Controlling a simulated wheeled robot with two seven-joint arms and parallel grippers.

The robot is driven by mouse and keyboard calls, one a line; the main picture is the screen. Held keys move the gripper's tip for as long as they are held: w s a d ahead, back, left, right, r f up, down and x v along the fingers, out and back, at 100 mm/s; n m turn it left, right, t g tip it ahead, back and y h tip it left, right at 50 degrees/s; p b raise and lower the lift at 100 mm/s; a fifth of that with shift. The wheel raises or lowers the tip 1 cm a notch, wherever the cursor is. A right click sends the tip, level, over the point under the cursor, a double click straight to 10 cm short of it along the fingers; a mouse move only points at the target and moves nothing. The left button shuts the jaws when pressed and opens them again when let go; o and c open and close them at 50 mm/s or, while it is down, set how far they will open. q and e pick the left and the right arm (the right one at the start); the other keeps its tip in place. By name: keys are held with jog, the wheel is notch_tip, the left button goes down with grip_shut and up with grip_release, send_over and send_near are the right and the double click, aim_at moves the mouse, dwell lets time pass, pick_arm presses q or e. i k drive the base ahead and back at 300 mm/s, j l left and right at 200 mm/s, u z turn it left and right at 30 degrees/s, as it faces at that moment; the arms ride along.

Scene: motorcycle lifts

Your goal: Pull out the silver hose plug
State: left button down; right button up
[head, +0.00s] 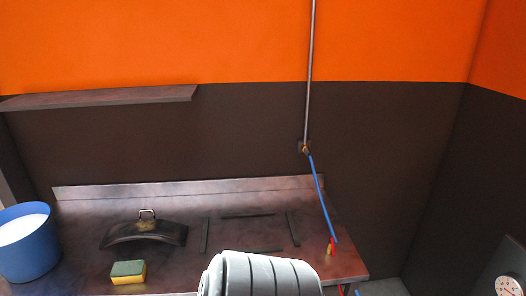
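A blue hose (321,195) hangs from a small metallic fitting (305,148) at the lower end of the wall pipe (310,70). The hose runs down to the right end of the workbench. The fitting is too small to make out a separate silver plug, but the hose's top end meets it. A small red and yellow piece (331,246) is by the hose's lower end on the bench. Neither of my grippers is in view.
The metal workbench (75,240) holds a blue bucket (27,252), a curved dark piece with a handle (145,235), a sponge (128,272) and several dark strips. A shelf (100,97) is on the wall. A round gauge (508,287) is at lower right.

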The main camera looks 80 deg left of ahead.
aim_at(307, 151)
jog(key=u, duration=2.4)
jog(key=i+j, duration=0.15)
jog(key=j, duration=0.15)
jog(key=i+j+z, duration=0.1)
jog(key=i+j, duration=0.25)
jog(key=j, duration=0.25)
jog(key=z, duration=1.75)
